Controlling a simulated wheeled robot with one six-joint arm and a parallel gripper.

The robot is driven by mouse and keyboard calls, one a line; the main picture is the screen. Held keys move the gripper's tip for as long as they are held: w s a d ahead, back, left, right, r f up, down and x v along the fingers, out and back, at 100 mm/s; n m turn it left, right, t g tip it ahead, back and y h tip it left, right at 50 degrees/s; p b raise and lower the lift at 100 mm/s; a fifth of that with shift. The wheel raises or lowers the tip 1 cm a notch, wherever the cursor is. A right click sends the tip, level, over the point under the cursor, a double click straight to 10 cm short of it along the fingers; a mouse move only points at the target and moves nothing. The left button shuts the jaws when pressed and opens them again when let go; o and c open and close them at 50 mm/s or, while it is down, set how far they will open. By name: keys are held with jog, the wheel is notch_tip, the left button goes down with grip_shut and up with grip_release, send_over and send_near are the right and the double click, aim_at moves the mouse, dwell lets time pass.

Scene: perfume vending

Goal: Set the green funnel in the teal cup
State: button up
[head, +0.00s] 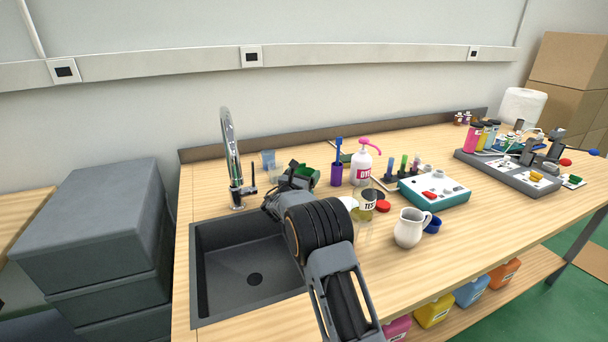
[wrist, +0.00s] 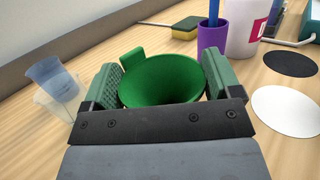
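The green funnel (wrist: 163,80) sits mouth up between the two fingers of my gripper (wrist: 160,85), its rim against both pads. In the head view the funnel (head: 306,171) shows partly behind my gripper (head: 296,178), right of the tap. A bluish translucent cup (wrist: 48,76) stands left of my gripper in the wrist view, apart from the funnel; it also shows in the head view (head: 268,156). I cannot tell whether this is the teal cup. The funnel's spout and what lies under it are hidden.
A clear cup (wrist: 52,106) stands beside the bluish one. A purple holder (head: 336,175), a pump bottle (head: 362,168), a labelled jar (head: 367,206) and a white pitcher (head: 409,229) stand to the right. The sink (head: 225,254) and tap (head: 232,160) are at the left.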

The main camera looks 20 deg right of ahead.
jog(key=shift+o, duration=1.4)
